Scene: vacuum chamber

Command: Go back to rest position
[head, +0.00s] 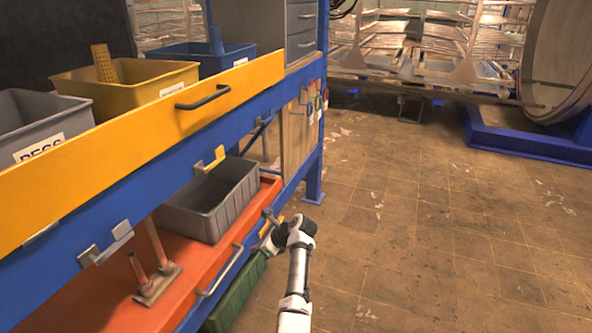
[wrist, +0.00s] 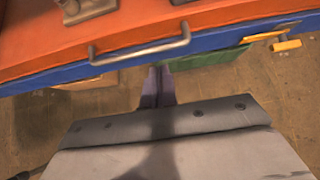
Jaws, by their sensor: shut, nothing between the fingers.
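My gripper (head: 262,246) is at the end of my white arm, low beside the front of the orange lower drawer. In the wrist view, my gripper's two fingers (wrist: 157,84) lie together, shut and empty. Their tips are just below the blue front edge in that picture. The orange drawer (head: 180,277) has a grey bar handle (head: 220,271). In the wrist view, the handle (wrist: 138,50) appears above and left of the fingertips, with a visible gap between them.
A grey bin (head: 210,203) stands on the orange drawer. A yellow drawer (head: 150,135) above holds grey, yellow and blue bins. A green box (head: 235,297) sits below. The tiled floor (head: 430,230) to the right is clear. A blue-based round chamber (head: 530,140) stands at far right.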

